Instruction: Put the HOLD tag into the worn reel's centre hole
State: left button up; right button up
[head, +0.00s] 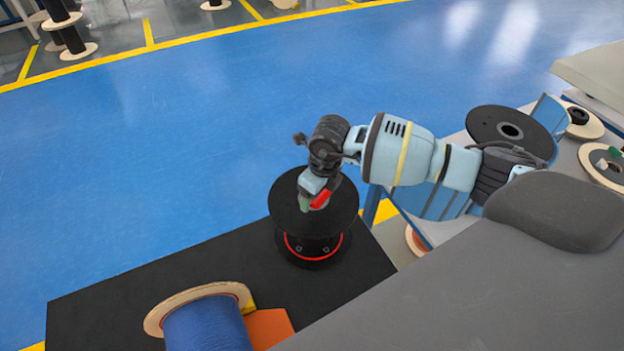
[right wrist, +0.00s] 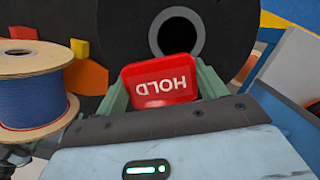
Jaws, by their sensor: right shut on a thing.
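The red HOLD tag (head: 321,199) is between the fingers of my right gripper (head: 311,199), which is shut on it. In the right wrist view the tag (right wrist: 160,82) shows its white lettering upside down between the green fingers. A black reel (head: 285,206) with a red ring low on its core stands upright on the black mat, under the gripper. Its centre hole (right wrist: 177,32) shows in the right wrist view just beyond the tag. The tag appears over the reel's top flange, close to the hole; the exact gap is unclear. My left gripper is not in view.
A blue cable reel (head: 207,326) with wooden flanges is at the front of the black mat (head: 110,300), beside an orange piece (head: 268,327). Another black reel (head: 487,124) lies on the grey surface at right. The blue floor beyond is clear.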

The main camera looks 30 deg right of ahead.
jog(key=w+m, duration=0.1)
jog(key=m, duration=0.1)
jog(key=w+d+m, duration=0.1)
jog(key=w+m, duration=0.1)
jog(key=shift+f+m+h+b, duration=0.15)
jog(key=shift+m+h+b, duration=0.2)
jog(key=shift+m+h, duration=0.05)
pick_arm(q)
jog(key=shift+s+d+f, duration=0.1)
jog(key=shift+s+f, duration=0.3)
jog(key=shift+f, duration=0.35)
pick_arm(e)
jog(key=shift+w+d+m, duration=0.3)
jog(key=shift+w+m, duration=0.25)
jog(key=shift+m, duration=0.35)
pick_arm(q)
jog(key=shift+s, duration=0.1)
